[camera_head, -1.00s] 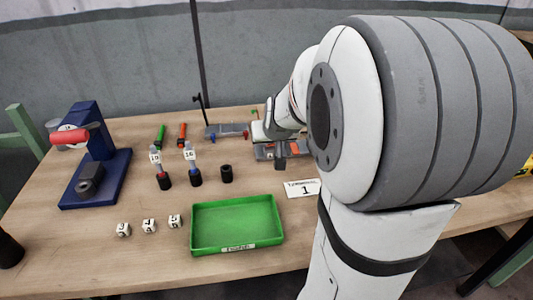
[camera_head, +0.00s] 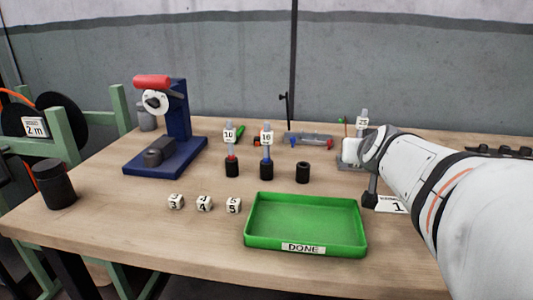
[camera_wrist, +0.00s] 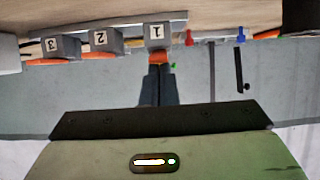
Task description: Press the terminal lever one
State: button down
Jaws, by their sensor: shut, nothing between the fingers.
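In the wrist view, terminal one (camera_wrist: 157,36) is a grey block marked 1 with an orange lever (camera_wrist: 158,57) at its lower edge. Terminals two (camera_wrist: 101,42) and three (camera_wrist: 57,47) stand to its left with orange levers. My gripper (camera_wrist: 158,70) is shut, its dark fingers pointing up at lever one. The tips overlap or meet the lever's lower edge; I cannot tell if they touch. In the head view my arm (camera_head: 425,185) reaches in from the right and hides most of the terminal area; the fingertips are not clear there.
A green tray (camera_head: 306,251) marked DONE, numbered white cubes (camera_head: 204,204), black cylinders (camera_head: 303,172) and a blue press (camera_head: 186,110) stand left of my arm. A card marked 1 (camera_head: 398,206) lies below my wrist.

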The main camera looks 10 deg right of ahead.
jog(key=shift+s+f+b, duration=0.1)
jog(key=shift+f+b, duration=0.2)
jog(key=shift+b, duration=0.1)
jog(key=shift+r, duration=0.25)
